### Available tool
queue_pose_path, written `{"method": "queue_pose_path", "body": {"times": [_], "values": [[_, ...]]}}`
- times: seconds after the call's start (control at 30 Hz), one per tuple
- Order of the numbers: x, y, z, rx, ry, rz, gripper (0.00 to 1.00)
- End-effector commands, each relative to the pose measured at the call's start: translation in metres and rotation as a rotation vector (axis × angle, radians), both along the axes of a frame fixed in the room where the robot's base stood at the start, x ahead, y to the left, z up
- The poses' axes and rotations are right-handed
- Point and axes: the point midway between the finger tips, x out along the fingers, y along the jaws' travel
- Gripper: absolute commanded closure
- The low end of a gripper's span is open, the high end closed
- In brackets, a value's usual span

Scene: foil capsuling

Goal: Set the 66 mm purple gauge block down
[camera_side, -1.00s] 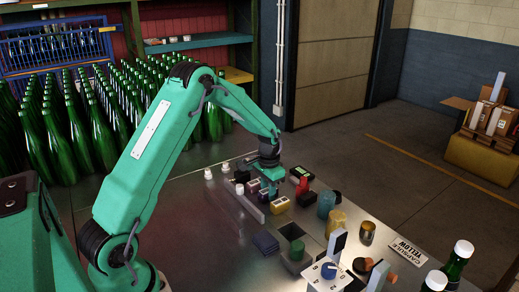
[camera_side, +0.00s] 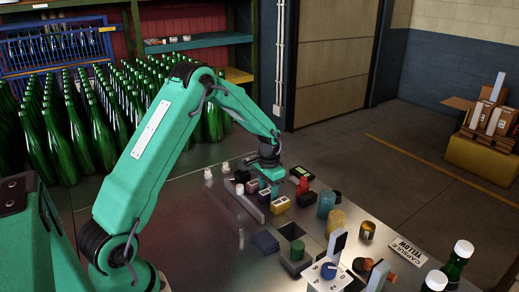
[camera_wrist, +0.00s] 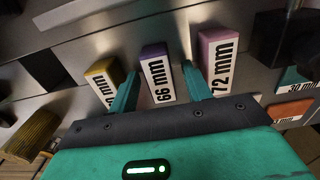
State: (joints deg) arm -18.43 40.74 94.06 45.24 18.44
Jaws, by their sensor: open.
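The purple gauge block (camera_wrist: 156,75), labelled 66 mm, stands between the two green fingers of my gripper (camera_wrist: 160,92) in the wrist view. The fingers are open, with a gap on both sides of the block. In the side view my gripper (camera_side: 269,182) is low over the row of gauge blocks at the far part of the bench. The purple block is partly hidden by the fingers there. A yellow block (camera_wrist: 104,78) stands left of it and a pink 72 mm block (camera_wrist: 218,60) right of it in the wrist view.
The yellow block also shows in the side view (camera_side: 279,205). A red object (camera_side: 302,186) and a blue-green cylinder (camera_side: 326,205) stand right of the row. A dark blue pad (camera_side: 265,241) lies in front.

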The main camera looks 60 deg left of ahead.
Motion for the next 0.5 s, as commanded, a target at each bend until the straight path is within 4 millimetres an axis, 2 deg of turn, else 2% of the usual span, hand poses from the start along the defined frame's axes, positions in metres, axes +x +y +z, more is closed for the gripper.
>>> {"method": "queue_pose_path", "body": {"times": [0.27,0.5], "values": [[0.001,0.000,0.027,0.001,-0.004,0.000,0.51],[0.001,0.000,0.066,0.001,-0.004,0.000,0.51]]}}
